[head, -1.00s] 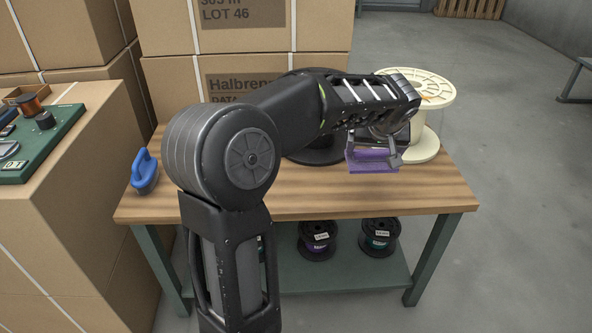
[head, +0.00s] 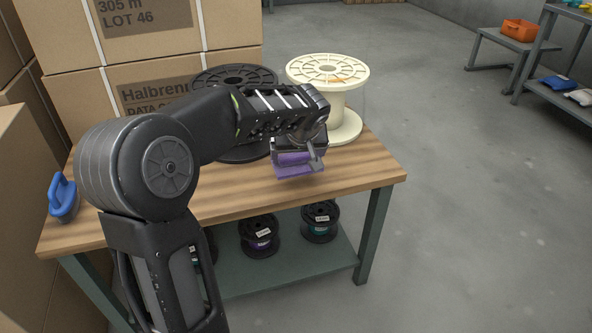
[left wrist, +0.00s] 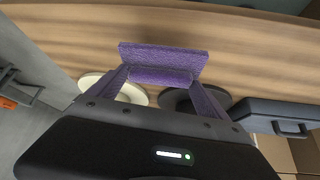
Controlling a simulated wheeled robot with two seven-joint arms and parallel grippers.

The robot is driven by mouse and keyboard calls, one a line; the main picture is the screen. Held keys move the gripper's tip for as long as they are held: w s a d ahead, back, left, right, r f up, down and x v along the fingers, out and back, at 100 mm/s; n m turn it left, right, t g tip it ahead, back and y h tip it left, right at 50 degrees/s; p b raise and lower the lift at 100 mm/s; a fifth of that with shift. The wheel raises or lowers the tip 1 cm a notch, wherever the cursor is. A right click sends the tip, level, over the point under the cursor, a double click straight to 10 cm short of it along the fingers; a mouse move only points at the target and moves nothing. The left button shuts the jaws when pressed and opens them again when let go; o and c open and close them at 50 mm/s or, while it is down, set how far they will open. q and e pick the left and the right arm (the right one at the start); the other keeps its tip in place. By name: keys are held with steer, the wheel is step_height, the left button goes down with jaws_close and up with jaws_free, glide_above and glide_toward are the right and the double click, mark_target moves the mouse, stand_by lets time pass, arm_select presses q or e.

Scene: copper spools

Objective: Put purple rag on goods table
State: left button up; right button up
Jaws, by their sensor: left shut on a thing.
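The purple rag (head: 296,168) is held in my left gripper (head: 298,156), above the front right part of a wooden-topped table (head: 225,200) with green legs. In the left wrist view the rag (left wrist: 163,57) spans between the two fingers of the left gripper (left wrist: 160,78), with the wood top behind it. The gripper is shut on the rag. Whether the rag touches the wood is hard to tell. My right gripper is not in view. I cannot tell from the pictures whether this is the goods table.
A cream spool (head: 328,72) and a black spool (head: 235,78) stand at the table's back. A blue-handled object (head: 63,199) is at the left end. Small black spools (head: 259,235) sit on the lower shelf. Cartons (head: 150,75) rise behind. Floor at right is open; a bench with an orange bin (head: 519,30) stands beyond.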

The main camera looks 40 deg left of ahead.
mark_target(298, 167)
arm_select(q)
steer(key=shift+f+b, duration=0.75)
steer(key=shift+f, duration=1.75)
steer(key=shift+f, duration=0.1)
steer(key=o, duration=1.1)
steer(key=shift+r, duration=0.25)
steer(key=p+v, duration=0.2)
steer(key=v, duration=0.9)
steer(key=shift+s+d+r, duration=0.2)
steer(key=shift+r, duration=0.05)
